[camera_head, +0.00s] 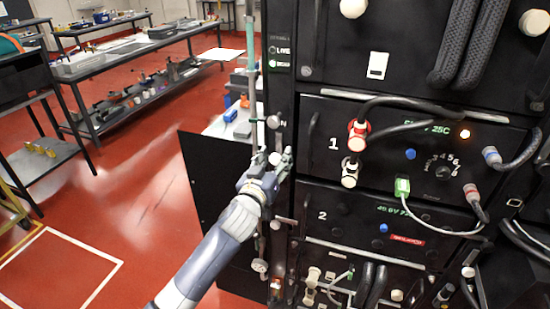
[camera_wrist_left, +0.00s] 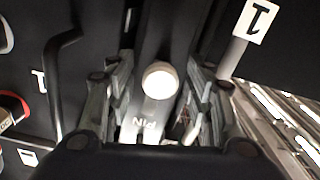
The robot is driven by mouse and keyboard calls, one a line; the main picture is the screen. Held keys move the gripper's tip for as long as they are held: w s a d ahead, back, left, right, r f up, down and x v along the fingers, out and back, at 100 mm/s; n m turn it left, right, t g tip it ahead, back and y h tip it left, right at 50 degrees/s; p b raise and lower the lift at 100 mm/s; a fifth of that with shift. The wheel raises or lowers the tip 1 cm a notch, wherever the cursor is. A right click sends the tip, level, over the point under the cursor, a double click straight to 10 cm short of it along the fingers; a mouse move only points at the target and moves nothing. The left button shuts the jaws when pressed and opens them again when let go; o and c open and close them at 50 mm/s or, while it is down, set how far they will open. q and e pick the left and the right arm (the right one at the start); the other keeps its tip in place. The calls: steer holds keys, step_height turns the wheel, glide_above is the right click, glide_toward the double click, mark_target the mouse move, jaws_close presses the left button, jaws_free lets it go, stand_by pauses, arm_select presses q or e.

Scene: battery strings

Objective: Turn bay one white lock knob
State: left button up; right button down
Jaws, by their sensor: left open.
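Bay one (camera_head: 415,140) is the black panel marked "1" in the rack. White round knobs sit on the narrow strip left of it, one (camera_head: 274,122) above my left gripper and one (camera_head: 275,158) at its fingertips. My left gripper (camera_head: 281,160) is open in front of that strip. In the left wrist view, a white round knob (camera_wrist_left: 160,80) shows between the two open fingers (camera_wrist_left: 158,95), with the lettering "PIN" close to it. The fingers appear apart from the knob. I cannot tell for sure which knob of the head view this is. My right gripper is not in view.
Cables plug into bay one, with a red-collared connector (camera_head: 358,130) and a green plug (camera_head: 402,187). A dark handle (camera_wrist_left: 60,85) stands beside the gripper in the wrist view. A vertical rod (camera_head: 251,60) runs along the rack's left edge. Red floor lies open at left.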

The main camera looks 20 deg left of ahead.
arm_select(q)
steer(key=c, duration=1.1)
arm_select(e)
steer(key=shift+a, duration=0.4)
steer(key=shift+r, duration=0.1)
